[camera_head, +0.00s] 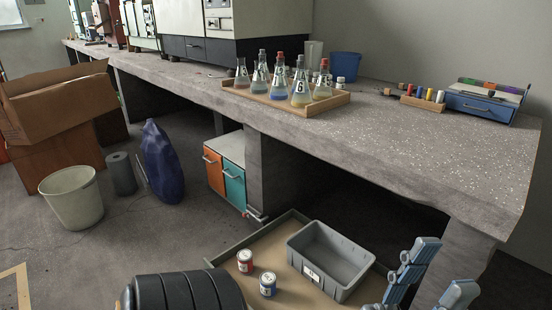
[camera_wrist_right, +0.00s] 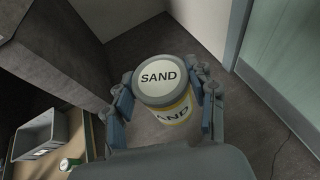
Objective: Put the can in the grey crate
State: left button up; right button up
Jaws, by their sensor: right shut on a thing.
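The can (camera_wrist_right: 160,80), with a pale lid marked SAND and a yellow band, is in my right gripper (camera_wrist_right: 166,104) in the right wrist view. Its fingers close around the can's sides, and the can is held above the floor. The grey crate (camera_head: 355,277) stands on a low brown-floored tray in the head view; its visible inside looks empty. The crate also shows at the left of the right wrist view (camera_wrist_right: 36,148), apart from the held can.
The concrete bench (camera_head: 430,150) overhangs behind, with flasks on a wooden tray (camera_head: 335,101). A bin (camera_head: 72,200) stands at left.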

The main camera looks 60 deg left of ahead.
aim_at(325, 260)
jog(key=i+u, duration=0.1)
jog(key=u, duration=0.35)
jog(key=i+l+u, duration=0.1)
jog(key=u, duration=0.4)
jog(key=l+u, duration=0.1)
jog(key=u, duration=0.35)
jog(key=i+l+u, duration=0.1)
jog(key=u, duration=0.4)
jog(key=i+l+u, duration=0.1)
jog(key=u, duration=0.25)
jog(key=l+u, duration=0.35)
jog(key=i+l+u, duration=0.1)
jog(key=l+u, duration=0.25)
jog(key=j, duration=0.1)
